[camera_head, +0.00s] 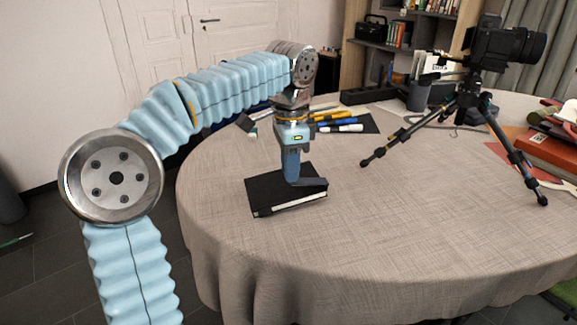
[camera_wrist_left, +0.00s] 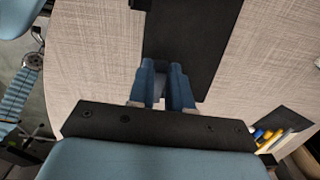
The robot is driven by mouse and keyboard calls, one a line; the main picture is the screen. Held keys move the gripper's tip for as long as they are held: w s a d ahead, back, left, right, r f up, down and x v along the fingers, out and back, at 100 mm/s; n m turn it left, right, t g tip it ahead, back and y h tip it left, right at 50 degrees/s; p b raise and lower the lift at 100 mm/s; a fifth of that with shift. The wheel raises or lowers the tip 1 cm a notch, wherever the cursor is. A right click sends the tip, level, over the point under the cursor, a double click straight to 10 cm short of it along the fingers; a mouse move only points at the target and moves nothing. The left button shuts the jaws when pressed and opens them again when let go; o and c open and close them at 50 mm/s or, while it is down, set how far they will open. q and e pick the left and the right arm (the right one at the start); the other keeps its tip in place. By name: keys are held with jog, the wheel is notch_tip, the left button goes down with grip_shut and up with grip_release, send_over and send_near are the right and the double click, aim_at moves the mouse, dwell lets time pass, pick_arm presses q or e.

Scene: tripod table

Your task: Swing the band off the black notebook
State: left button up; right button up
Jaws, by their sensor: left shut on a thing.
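The black notebook (camera_head: 270,193) lies closed on the round table, with its pale page edge facing the front. My left gripper (camera_head: 292,181) points straight down over the notebook's right part, its fingers shut on a dark strip, the band (camera_head: 313,183). The band reaches from the fingertips toward the notebook's right edge. In the left wrist view the notebook (camera_wrist_left: 195,40) lies beyond the nearly closed blue fingers (camera_wrist_left: 166,68). The fingers hide the gripped part of the band, and I cannot tell how much of it lies against the cover. My right gripper is not in view.
The table (camera_head: 400,225) has clear cloth in front of and right of the notebook. Behind it lie several pens (camera_head: 335,121) on a dark mat. A camera on a small tripod (camera_head: 465,100) stands at the right, its legs spread, near a red book (camera_head: 550,150).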

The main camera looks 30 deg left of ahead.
pick_arm(q)
jog(key=shift+w+d+r, duration=0.25)
jog(key=shift+r, duration=0.35)
jog(key=shift+w+d+r, duration=0.2)
jog(key=shift+d+r, duration=0.05)
jog(key=shift+r, duration=0.4)
jog(key=shift+w+d+r, duration=0.3)
jog(key=shift+d+r, duration=0.05)
jog(key=shift+r, duration=0.15)
jog(key=shift+w+d+r, duration=0.3)
jog(key=shift+r, duration=0.15)
jog(key=shift+d+r, duration=0.1)
jog(key=w+d+r, duration=0.3)
jog(key=r, duration=0.1)
jog(key=shift+w+d, duration=0.25)
jog(key=shift+d, duration=0.1)
jog(key=o, duration=1)
dwell(0.9)
